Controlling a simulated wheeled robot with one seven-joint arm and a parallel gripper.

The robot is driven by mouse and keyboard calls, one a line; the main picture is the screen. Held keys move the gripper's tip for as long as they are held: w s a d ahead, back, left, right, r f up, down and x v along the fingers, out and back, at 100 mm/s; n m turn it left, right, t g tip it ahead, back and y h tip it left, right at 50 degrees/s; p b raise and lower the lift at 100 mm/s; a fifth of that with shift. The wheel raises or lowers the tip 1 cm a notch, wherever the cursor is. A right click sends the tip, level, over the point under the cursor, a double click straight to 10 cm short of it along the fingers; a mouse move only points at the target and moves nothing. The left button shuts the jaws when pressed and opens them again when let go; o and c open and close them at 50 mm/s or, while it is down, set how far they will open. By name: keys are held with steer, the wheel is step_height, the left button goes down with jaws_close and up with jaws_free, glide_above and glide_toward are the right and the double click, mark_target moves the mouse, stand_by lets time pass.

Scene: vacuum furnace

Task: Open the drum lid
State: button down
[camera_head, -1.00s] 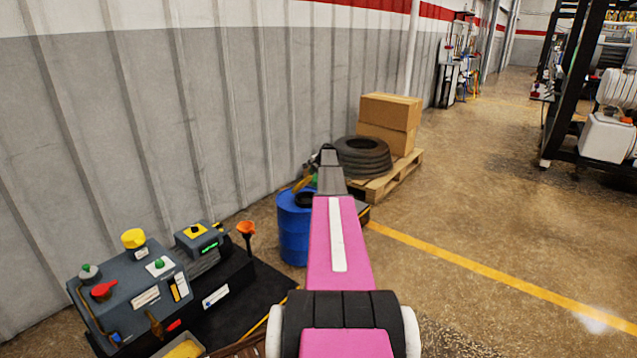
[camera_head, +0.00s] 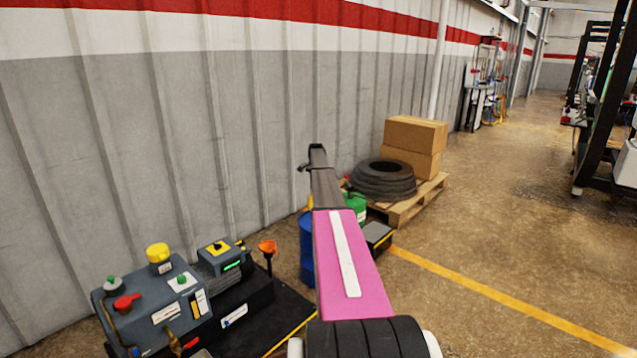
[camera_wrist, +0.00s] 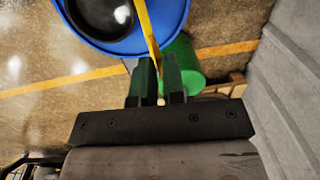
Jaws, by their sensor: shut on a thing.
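The blue drum (camera_head: 307,250) stands by the wall, mostly hidden behind my arm in the head view. In the wrist view its blue round top (camera_wrist: 172,18) fills the upper middle, with a dark round opening or cover (camera_wrist: 100,14) on it. A thin yellow bar (camera_wrist: 147,28) crosses the blue rim. My gripper (camera_wrist: 159,62) is shut on this yellow bar, which passes between its dark green fingertips. In the head view the fingers are hidden behind my arm. Whether the lid is raised cannot be told.
A green container (camera_head: 355,206) stands behind the drum. A tyre stack (camera_head: 384,180) and boxes (camera_head: 413,145) sit on a pallet (camera_head: 420,200). A grey pump unit (camera_head: 150,305) is at lower left. The wall (camera_head: 150,130) is close; floor at right is clear.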

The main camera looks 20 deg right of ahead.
steer(key=shift+w+a+f, duration=0.2)
steer(key=shift+w+a, duration=0.1)
steer(key=shift+w, duration=0.2)
steer(key=c, duration=1.2)
jaws_free()
steer(key=shift+r, duration=0.1)
steer(key=r, duration=1)
steer(key=shift+s+d+r, duration=0.15)
steer(key=shift+s+r, duration=0.15)
steer(key=shift+s, duration=0.05)
